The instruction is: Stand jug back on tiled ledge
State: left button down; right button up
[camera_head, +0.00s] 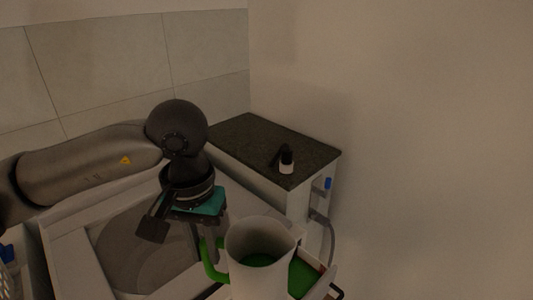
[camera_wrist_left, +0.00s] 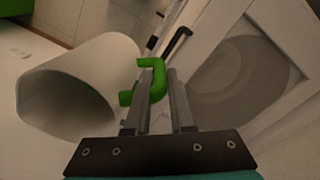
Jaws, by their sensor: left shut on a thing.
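A white jug (camera_head: 262,262) with a green handle (camera_head: 213,266) is at the lower middle of the head view, its open mouth facing up toward the camera. My left gripper (camera_head: 205,245) is shut on the handle, left of the jug body. In the left wrist view the green handle (camera_wrist_left: 157,77) is between the fingers of the left gripper (camera_wrist_left: 155,92), and the white jug body (camera_wrist_left: 85,80) lies to the left, appearing tilted. The jug's base is hidden in the head view. I cannot make out a tiled ledge for certain. My right gripper is not in view.
A dark speckled counter top (camera_head: 255,148) stands behind the jug, with a small black-and-white bottle (camera_head: 286,162) on it. An open box with a green inside (camera_head: 304,275) is right of the jug.

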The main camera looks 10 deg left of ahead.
aim_at(281, 144)
jog(key=i+l+u, duration=0.15)
jog(key=i+l, duration=0.15)
jog(key=i+l+u, duration=0.1)
jog(key=i+l, duration=0.15)
jog(key=l, duration=0.15)
jog(key=i+l+u, duration=0.15)
jog(key=l, duration=0.25)
jog(key=i+l+u, duration=0.15)
jog(key=i+l, duration=0.2)
jog(key=l, duration=0.1)
